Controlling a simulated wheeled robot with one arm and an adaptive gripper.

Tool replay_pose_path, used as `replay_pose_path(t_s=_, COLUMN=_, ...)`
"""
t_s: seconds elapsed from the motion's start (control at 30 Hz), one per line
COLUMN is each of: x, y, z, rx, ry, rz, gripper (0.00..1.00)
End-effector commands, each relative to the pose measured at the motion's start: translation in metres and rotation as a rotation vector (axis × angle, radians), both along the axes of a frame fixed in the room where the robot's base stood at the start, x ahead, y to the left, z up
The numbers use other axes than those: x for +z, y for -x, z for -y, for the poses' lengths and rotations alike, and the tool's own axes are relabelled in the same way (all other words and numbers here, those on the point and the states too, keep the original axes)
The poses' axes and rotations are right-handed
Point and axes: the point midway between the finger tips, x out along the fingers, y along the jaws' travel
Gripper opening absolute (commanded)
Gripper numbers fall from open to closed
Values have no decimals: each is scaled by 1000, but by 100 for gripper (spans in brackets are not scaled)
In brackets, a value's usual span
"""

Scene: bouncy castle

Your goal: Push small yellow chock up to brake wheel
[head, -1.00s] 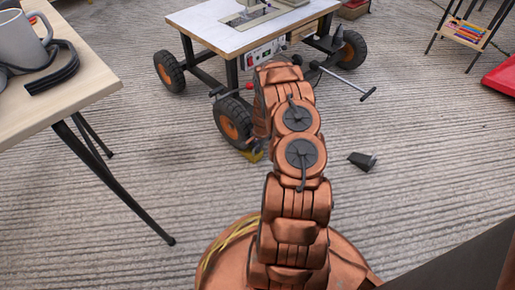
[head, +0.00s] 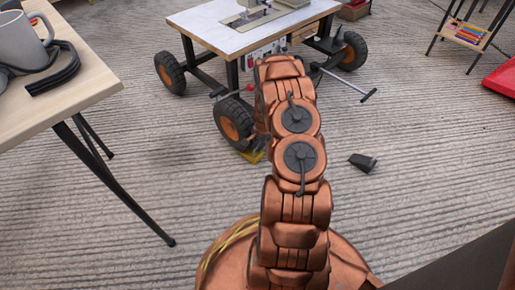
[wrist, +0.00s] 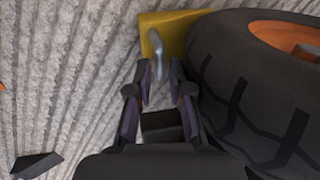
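The small yellow chock (head: 251,157) lies on the carpet at the foot of the near wheel (head: 234,122), a black tyre with an orange hub under the wheeled table. In the wrist view the chock (wrist: 176,34) is at the top, close against the tyre (wrist: 245,88); whether they touch is hard to tell. A grey handle-like piece (wrist: 156,48) stands out from the chock. My gripper (wrist: 160,68) has its fingers apart, with the grey piece's end seen between or just beyond the tips. In the head view my arm mostly hides the gripper.
A dark wedge (head: 363,161) lies on the carpet right of my arm and shows in the wrist view (wrist: 37,164). The wheeled table (head: 215,35) stands ahead. A wooden table (head: 80,85) with a mug is at left.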

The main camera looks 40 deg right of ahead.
Motion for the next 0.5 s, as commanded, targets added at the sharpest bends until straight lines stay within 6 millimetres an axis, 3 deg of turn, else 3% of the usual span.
replay_pose_path(t_s=0.03, x=11, y=-3, z=2, rx=0, ry=8, rz=8, gripper=40)
replay_pose_path(t_s=0.5, x=68, y=13, z=2, rx=-2, ry=3, rz=2, gripper=40)
